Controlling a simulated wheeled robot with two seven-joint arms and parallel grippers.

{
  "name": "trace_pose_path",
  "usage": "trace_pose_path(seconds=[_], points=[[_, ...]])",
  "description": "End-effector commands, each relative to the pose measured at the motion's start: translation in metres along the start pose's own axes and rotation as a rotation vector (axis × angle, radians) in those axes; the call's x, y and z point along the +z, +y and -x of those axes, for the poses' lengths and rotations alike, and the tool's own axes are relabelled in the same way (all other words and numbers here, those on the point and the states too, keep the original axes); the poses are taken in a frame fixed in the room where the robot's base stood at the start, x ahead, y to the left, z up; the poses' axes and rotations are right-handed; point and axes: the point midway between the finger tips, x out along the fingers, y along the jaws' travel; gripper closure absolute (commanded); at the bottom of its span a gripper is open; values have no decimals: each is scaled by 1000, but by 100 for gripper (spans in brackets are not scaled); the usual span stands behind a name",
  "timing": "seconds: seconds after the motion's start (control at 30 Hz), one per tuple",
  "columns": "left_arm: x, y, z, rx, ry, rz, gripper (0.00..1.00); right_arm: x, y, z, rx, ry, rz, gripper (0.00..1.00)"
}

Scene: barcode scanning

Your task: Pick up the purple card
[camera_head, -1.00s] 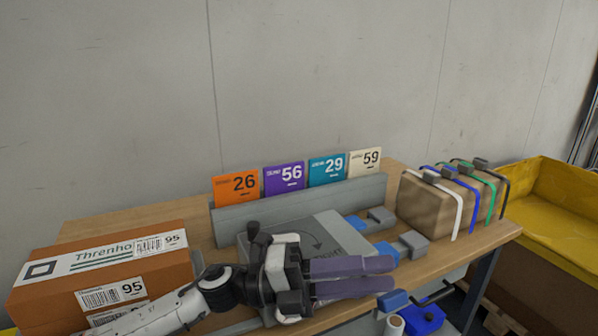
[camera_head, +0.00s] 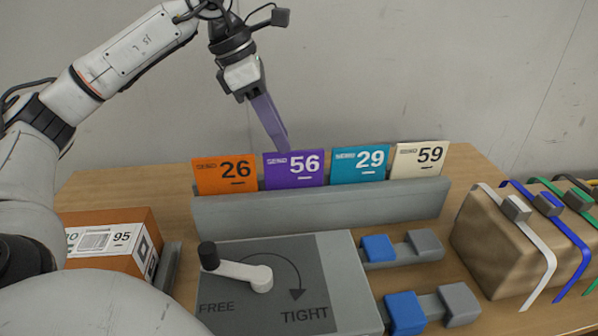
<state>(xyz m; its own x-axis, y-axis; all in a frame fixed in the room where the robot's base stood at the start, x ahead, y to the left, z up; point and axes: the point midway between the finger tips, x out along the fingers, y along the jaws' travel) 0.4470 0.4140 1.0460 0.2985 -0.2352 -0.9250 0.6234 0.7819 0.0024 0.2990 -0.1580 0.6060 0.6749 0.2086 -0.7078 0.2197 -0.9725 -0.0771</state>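The purple card (camera_head: 294,170), marked 56, stands upright in the grey card holder (camera_head: 325,208), between an orange card (camera_head: 224,174) marked 26 and a teal card (camera_head: 359,164) marked 29. A cream card (camera_head: 419,158) marked 59 stands at the right end. My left gripper (camera_head: 283,146) points down with its purple-grey fingers, the tips at or just above the purple card's top edge. The fingers overlap in this view, so their gap and any contact with the card cannot be told. My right gripper is not in view.
A grey box with a FREE/TIGHT crank (camera_head: 240,272) stands in front of the holder, with blue and grey blocks (camera_head: 404,312) beside it. An orange carton (camera_head: 117,240) is at the left. Brown strapped packages (camera_head: 495,250) are at the right. A wall rises behind.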

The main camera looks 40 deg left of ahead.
Motion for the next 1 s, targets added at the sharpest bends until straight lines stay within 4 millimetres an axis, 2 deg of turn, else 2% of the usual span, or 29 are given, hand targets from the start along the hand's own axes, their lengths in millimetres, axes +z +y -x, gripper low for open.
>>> trace_pose_path(seconds=[0.23,0.53,1.0], points=[[2,1,-21,-3,-1,0,71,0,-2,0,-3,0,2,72],[4,5,-61,-3,-2,-1,71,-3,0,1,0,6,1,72],[4,5,-65,-3,-4,0,71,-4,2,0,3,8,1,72]])
